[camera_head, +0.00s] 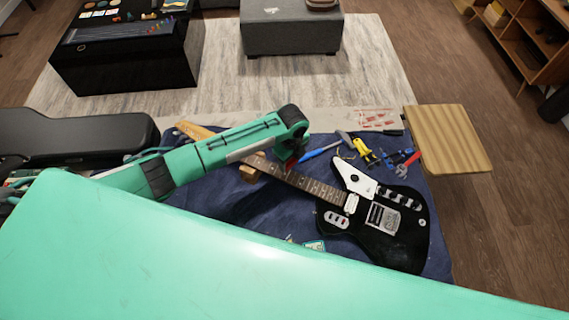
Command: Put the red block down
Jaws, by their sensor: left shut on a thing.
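My left gripper (294,150) reaches in from the left and hangs over the guitar's neck. It is shut on the red block (291,161), of which only a small dark-red part shows below the wrist. The fingers are mostly hidden by my arm. The black electric guitar (408,240) lies on the dark blue cloth (225,200), its neck (318,187) running up and left under the gripper. I cannot tell whether the block touches the neck. My right gripper is not in view.
Hand tools, including yellow-handled pliers (364,151), a blue screwdriver (318,152) and a red-handled tool (408,163), lie behind the guitar. A wooden board (448,138) is at the right. A black guitar case (75,138) is at the left. A small wooden piece (248,174) sits by the neck.

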